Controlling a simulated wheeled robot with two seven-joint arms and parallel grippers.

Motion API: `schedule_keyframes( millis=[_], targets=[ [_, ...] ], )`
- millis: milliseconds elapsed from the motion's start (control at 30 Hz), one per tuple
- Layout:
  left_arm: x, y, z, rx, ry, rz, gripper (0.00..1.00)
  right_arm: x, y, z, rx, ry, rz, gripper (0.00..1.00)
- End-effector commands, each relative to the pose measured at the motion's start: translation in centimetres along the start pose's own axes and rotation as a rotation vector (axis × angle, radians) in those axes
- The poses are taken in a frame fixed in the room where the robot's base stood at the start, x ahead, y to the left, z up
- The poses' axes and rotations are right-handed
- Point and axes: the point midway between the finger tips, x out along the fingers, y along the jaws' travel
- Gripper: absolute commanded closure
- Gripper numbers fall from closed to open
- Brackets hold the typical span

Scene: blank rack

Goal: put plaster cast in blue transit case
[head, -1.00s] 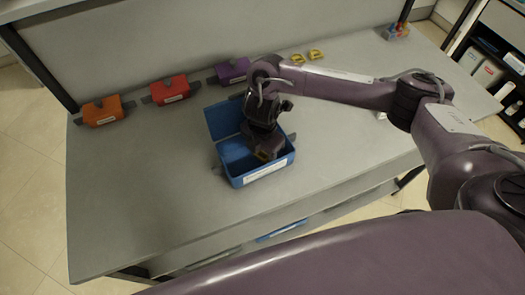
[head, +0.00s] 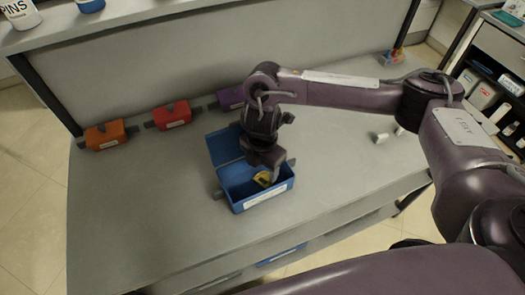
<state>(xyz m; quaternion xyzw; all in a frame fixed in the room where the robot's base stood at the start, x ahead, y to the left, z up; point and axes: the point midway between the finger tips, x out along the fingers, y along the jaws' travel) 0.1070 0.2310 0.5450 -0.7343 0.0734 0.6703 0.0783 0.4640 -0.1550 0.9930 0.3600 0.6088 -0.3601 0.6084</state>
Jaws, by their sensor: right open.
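The blue transit case (head: 262,203) stands open on the bench, its lid tilted up at the back left and a white label on its front. A small yellow and dark object (head: 263,178) lies inside it; I cannot tell whether this is the plaster cast. Two small white pieces, one nearer (head: 381,137) and one partly behind my arm (head: 399,130), lie on the bench to the right. My right gripper (head: 270,172) points down over the case opening, open, with its fingers just above the yellow object and apart from it as far as I can see. My left gripper is not in view.
An orange case (head: 106,136), a red case (head: 172,117) and a purple case (head: 231,97) stand along the back of the bench. A small colourful box (head: 392,57) is at the far right corner. The bench left of the blue case is clear.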

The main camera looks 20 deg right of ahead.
Motion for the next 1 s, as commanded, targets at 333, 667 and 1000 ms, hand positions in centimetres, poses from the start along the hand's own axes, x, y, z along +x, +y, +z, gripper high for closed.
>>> schedule_keyframes(
  millis=[333,667,1000],
  targets=[
    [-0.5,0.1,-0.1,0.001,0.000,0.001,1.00,-5.6,0.1,0.0,-0.001,-0.001,0.003,0.41],
    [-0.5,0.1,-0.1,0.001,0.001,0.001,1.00,-6.7,0.0,0.0,0.000,0.001,-0.001,0.41],
    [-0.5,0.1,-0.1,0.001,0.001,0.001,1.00,-6.7,0.0,0.0,0.000,0.001,0.000,0.41]
  ],
)
